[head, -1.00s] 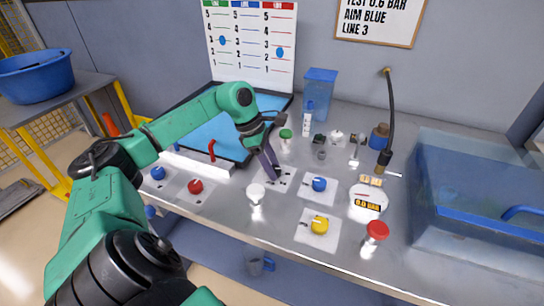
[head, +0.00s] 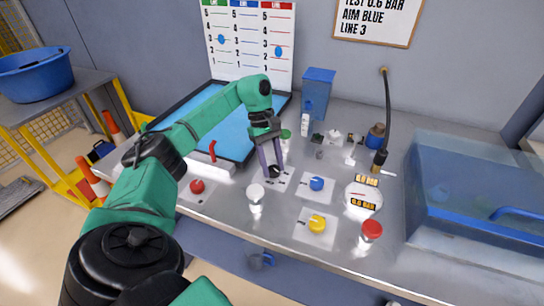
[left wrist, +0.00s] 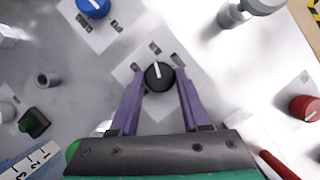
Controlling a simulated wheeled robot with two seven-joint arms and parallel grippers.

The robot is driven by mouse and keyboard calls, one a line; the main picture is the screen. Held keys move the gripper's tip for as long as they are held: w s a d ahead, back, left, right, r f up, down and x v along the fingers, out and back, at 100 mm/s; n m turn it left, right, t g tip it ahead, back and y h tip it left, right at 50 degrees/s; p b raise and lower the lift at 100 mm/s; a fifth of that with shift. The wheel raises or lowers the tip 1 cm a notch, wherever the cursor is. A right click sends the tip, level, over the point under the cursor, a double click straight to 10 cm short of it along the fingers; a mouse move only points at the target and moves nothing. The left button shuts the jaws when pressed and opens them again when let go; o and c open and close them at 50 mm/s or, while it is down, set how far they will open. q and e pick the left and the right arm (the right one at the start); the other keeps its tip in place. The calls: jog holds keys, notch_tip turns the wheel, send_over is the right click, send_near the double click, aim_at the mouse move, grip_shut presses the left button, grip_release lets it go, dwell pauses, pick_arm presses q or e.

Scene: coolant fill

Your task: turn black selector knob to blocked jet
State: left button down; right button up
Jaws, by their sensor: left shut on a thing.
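The black selector knob (left wrist: 159,76) has a white pointer line and sits on a pale plate (left wrist: 128,82) with small dark labels, too small to read. In the left wrist view its pointer is toward the top, close to the middle label. My left gripper (left wrist: 161,80) is shut on the knob, with one purple finger on each side. In the head view the gripper (head: 273,170) reaches down to the knob, which is partly hidden between the fingers. My right gripper is not in view.
A blue knob (head: 317,183) and a yellow knob (head: 317,223) stand to the right, a red knob (head: 197,186) to the left.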

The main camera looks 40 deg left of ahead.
aim_at(274, 167)
pick_arm(q)
jog(key=shift+m, duration=0.5)
jog(key=shift+c, duration=1.9)
grip_release()
jog(key=v, duration=0.5)
jog(key=shift+w+d, duration=0.1)
jog(key=shift+w, duration=0.05)
jog(key=p+v, duration=0.5)
jog(key=v, duration=0.4)
jog(key=shift+r, duration=0.3)
jog(key=shift+w, duration=0.1)
